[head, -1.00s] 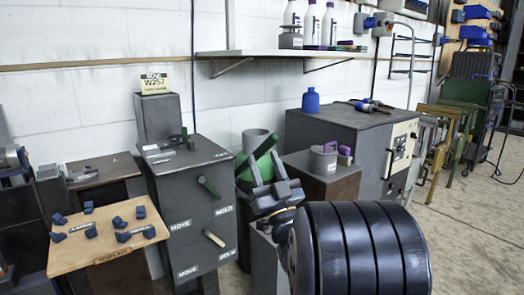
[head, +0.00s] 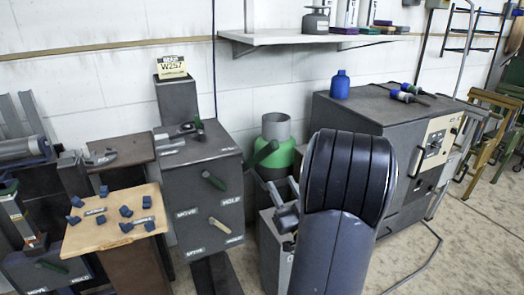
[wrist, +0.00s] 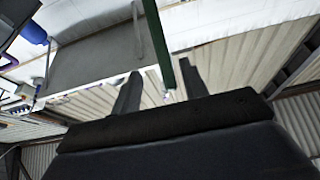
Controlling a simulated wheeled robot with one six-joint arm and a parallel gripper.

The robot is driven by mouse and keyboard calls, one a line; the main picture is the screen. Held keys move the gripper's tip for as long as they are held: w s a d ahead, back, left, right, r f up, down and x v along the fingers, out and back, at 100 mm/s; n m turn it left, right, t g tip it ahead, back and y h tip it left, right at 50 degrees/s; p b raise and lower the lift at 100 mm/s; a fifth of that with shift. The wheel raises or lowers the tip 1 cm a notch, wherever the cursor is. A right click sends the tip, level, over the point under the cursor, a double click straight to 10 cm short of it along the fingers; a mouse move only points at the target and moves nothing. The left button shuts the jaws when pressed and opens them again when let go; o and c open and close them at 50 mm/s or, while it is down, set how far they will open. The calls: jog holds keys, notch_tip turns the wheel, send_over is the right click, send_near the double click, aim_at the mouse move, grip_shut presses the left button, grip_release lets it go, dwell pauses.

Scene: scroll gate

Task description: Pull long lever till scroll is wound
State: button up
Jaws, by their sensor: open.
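A long dark green lever (head: 262,155) slants up to the right beside the grey cabinet (head: 200,195), in front of a green cylinder. A green bar, likely this lever, also shows in the wrist view (wrist: 160,45), reaching from the top edge down between the two fingers. My gripper (head: 281,192) is open, low and to the right of the lever, partly hidden by my arm. Its spread fingers also show in the wrist view (wrist: 158,92). Contact with the bar cannot be told. I cannot make out a scroll in either view.
The cabinet has a short green handle (head: 214,180), a beige handle (head: 219,225) and MOVE and HOLD labels. A wooden board (head: 115,222) with blue pieces stands left of it.

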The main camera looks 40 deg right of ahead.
aim_at(267, 156)
jog(key=x, duration=1)
jog(key=shift+p, duration=0.35)
jog(key=shift+c, duration=0.4)
grip_shut()
